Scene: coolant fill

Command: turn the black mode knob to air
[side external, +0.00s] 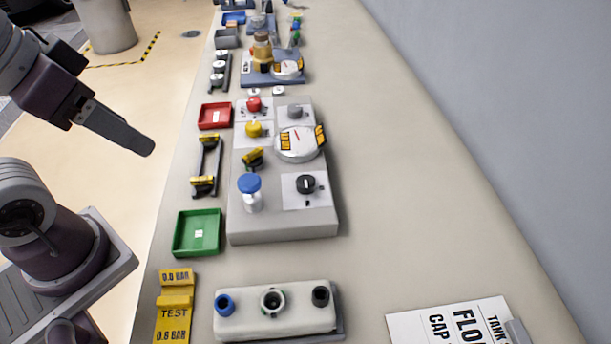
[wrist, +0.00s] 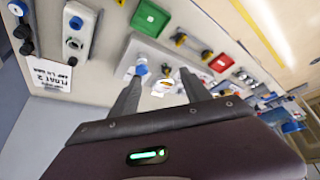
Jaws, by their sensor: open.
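A black knob (side external: 306,184) sits on a white label plate at the near right of the grey panel (side external: 285,226) in the side view. A small mark shows on it, but the label is too small to read. My gripper (side external: 148,146) is up at the left, apart from the panel and well away from the knob. In the wrist view my gripper (wrist: 161,74) is open, with nothing between its fingers. The panel (wrist: 146,47) lies beyond the fingertips there. I cannot make out the black knob in that view; a finger may hide it.
The panel also carries a blue-capped part (side external: 250,192), a yellow-black lever (side external: 253,157), a round gauge (side external: 298,143), and red (side external: 254,104) and yellow (side external: 254,129) knobs. Green (side external: 197,233) and red (side external: 215,115) trays lie to its left. The table right of the panel is clear.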

